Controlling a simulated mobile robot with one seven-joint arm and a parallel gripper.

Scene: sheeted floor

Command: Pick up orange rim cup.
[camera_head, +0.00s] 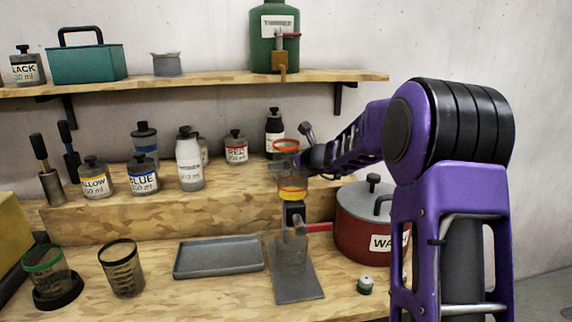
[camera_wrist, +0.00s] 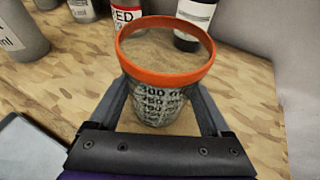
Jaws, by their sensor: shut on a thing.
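The orange rim cup (camera_head: 286,147) is a clear cup with a bright orange rim, held in the air above the worktop. In the wrist view the cup (camera_wrist: 160,105) stands between both fingers, its printed volume marks facing me and its inside looking empty. My gripper (camera_wrist: 163,108) is shut on the cup's sides below the rim. In the head view my gripper (camera_head: 300,158) reaches in from the right, and its fingers are small and partly hidden by the cup.
Below the cup stands a grey-plated device (camera_head: 297,285) with an orange-yellow ring (camera_head: 292,190) on top. A red pot (camera_head: 360,235) is at right. A grey tray (camera_head: 218,258), a black-rimmed cup (camera_head: 122,270) and a green-rimmed cup (camera_head: 45,270) are left. Paint bottles (camera_head: 190,165) line the raised step.

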